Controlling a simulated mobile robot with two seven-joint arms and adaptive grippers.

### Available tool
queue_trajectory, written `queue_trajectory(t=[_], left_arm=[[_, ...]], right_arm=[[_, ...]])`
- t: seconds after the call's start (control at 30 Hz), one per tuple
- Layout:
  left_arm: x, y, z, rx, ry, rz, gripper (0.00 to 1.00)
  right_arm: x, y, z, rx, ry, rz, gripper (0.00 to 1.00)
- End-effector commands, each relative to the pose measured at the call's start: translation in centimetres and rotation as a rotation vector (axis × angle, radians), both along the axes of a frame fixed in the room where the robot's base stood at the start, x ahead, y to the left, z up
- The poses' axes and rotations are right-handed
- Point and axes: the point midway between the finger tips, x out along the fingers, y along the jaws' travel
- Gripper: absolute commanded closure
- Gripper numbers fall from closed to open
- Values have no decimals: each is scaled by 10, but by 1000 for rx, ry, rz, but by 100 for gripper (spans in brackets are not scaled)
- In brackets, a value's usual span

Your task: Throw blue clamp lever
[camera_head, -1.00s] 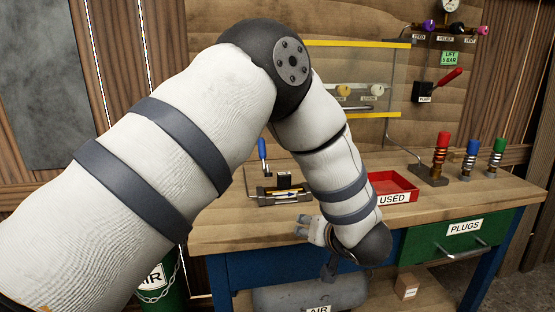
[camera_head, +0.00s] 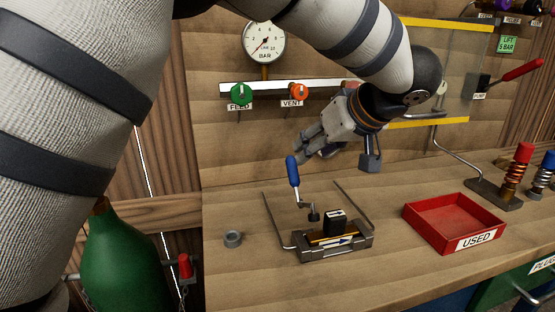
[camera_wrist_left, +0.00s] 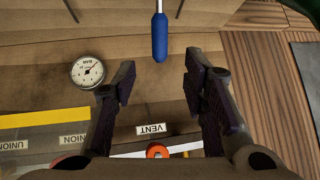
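The blue clamp lever (camera_head: 292,171) stands nearly upright at the back left of a metal clamp fixture (camera_head: 335,250) on the workbench. In the left wrist view the blue handle (camera_wrist_left: 160,38) hangs from the top, ahead of and between the open fingers (camera_wrist_left: 160,84). Nothing is between the fingertips. My right gripper is in neither view.
A red USED tray (camera_head: 455,222) lies right of the fixture. The green FEED knob (camera_head: 240,94), orange VENT knob (camera_head: 298,92) and gauge (camera_head: 264,43) are on the back wall. Spring plugs stand at right.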

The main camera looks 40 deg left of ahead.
Motion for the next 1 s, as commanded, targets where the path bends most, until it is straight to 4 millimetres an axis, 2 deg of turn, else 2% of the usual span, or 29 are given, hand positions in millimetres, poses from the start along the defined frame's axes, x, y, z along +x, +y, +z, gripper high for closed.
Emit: queue_trajectory(t=[0.17,0.4,0.6,0.93,0.97,1.0], left_arm=[[4,9,-11,-5,5,2,60],[22,50,-56,-3,5,2,60],[33,72,-79,-4,2,1,60],[35,77,-84,-4,0,1,60],[35,77,-84,-4,0,1,63],[35,77,-84,-4,0,1,72]], right_arm=[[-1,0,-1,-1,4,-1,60],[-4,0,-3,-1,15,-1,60],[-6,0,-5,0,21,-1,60],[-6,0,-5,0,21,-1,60],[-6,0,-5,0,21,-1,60],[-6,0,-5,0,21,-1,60]])
